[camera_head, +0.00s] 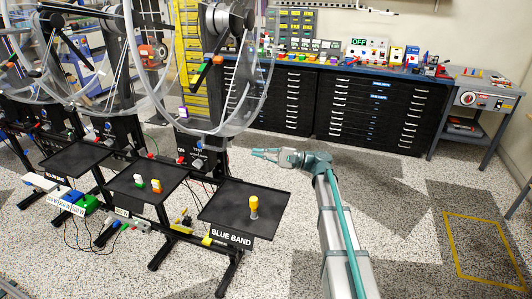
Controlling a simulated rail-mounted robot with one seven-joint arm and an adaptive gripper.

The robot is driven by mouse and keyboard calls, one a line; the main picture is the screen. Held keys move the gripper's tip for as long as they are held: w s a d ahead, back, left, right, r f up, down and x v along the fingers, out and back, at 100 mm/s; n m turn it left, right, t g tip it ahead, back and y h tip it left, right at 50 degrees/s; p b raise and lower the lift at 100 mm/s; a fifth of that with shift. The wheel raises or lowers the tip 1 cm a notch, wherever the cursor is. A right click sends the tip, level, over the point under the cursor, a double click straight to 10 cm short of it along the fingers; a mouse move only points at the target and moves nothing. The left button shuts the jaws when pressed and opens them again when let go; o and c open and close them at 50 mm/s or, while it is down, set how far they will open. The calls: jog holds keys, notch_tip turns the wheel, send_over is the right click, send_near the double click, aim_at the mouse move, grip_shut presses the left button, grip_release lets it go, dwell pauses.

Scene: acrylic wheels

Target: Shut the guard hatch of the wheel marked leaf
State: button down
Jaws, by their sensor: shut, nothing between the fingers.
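Several large clear acrylic wheels on black stands fill the left side; the nearest is the right-hand wheel (268,82), with another wheel (137,50) behind it to the left. I cannot make out a leaf mark on any of them. No guard hatch is clear enough to tell whether it is open or shut. My gripper (258,154) points left at the end of my teal and grey arm. It is shut and empty, and appears to the right of the nearest wheel's stand, apart from it.
Black trays stand before the wheels; the right tray (227,204) holds a yellow peg (253,206) and has a "BLUE BAND" label (231,236). Black drawer cabinets (365,112) and a grey cart (484,98) stand behind. The speckled floor at right is clear.

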jog(key=s+a+r+p, duration=0.1)
jog(key=a+r+p, duration=0.1)
jog(key=a, duration=0.5)
jog(key=shift+s+a+r, duration=0.2)
jog(key=shift+a+r, duration=0.15)
jog(key=shift+s, duration=0.1)
